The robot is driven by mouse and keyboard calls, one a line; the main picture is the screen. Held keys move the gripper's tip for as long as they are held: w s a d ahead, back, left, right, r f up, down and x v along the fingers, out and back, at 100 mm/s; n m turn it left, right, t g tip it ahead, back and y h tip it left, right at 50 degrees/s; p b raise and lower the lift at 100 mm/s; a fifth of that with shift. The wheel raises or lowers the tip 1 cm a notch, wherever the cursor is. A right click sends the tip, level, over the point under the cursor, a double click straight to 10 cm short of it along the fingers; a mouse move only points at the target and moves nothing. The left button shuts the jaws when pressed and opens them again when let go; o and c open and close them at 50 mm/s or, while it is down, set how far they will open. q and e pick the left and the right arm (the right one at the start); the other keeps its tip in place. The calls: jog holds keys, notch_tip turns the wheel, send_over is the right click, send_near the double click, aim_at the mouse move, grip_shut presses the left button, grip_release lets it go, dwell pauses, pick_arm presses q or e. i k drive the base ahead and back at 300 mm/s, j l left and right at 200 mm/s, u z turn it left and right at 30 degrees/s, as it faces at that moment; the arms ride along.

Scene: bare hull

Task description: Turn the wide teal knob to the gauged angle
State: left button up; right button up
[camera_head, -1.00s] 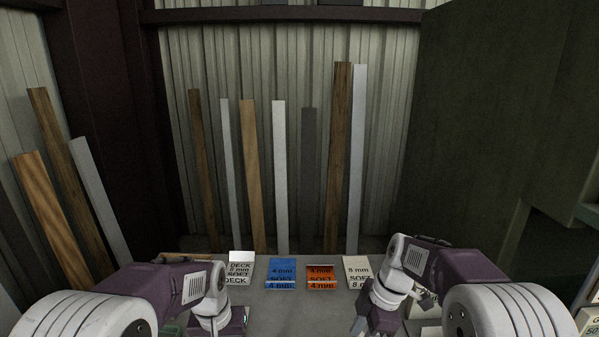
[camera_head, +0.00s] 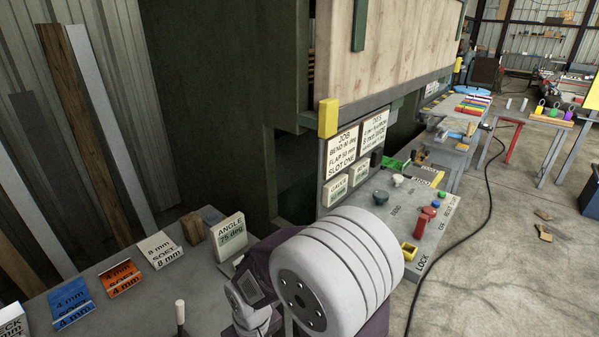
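A dark knob with a teal tint (camera_head: 380,197) sits on the grey control panel (camera_head: 366,211), on its left part. It looks like the wide teal knob; its pointer is too small to read. A card reading "ANGLE 75 deg" (camera_head: 229,236) stands on the bench at the left. My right arm comes up at the bottom centre, and its wrist is left of its big white joint, over the bench edge. The fingertips of my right gripper cannot be made out, and it is away from the knob. My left gripper is out of view.
The panel also holds a pale knob (camera_head: 398,180), a red lever (camera_head: 420,226), red and green buttons and a yellow lock piece (camera_head: 408,251). Job signs (camera_head: 341,150) stand behind it. Thickness cards (camera_head: 160,249) line the bench (camera_head: 150,290). Open floor lies right.

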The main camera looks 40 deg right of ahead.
aim_at(381, 197)
jog(key=z, duration=2.15)
